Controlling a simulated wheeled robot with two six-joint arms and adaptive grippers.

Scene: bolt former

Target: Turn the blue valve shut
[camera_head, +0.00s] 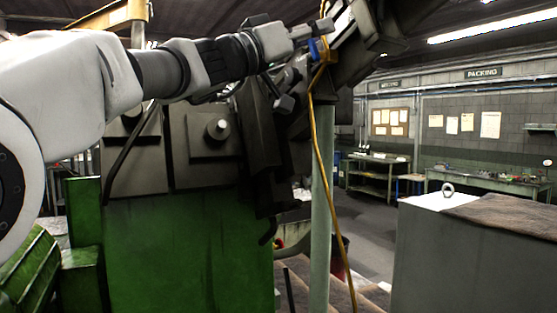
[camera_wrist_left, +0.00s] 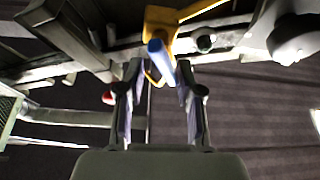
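The blue valve handle (camera_head: 313,48) is a small lever on a yellow fitting (camera_head: 322,76), high in the middle of the head view. In the left wrist view the blue handle (camera_wrist_left: 159,56) points towards the camera from the yellow fitting (camera_wrist_left: 160,20). My left gripper (camera_head: 318,30) reaches in from the left, beside the handle. In the left wrist view its two fingers (camera_wrist_left: 159,72) are apart, with the handle's end between the tips. Gaps show on both sides of the handle; contact cannot be made out. My right gripper is not in view.
Dark machine parts (camera_head: 275,140) stand just below and behind my left gripper. A yellow hose (camera_head: 325,180) hangs from the fitting beside a pale green post (camera_head: 320,210). A green machine body (camera_head: 190,255) fills the lower left. A grey cabinet (camera_head: 445,255) stands at the right.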

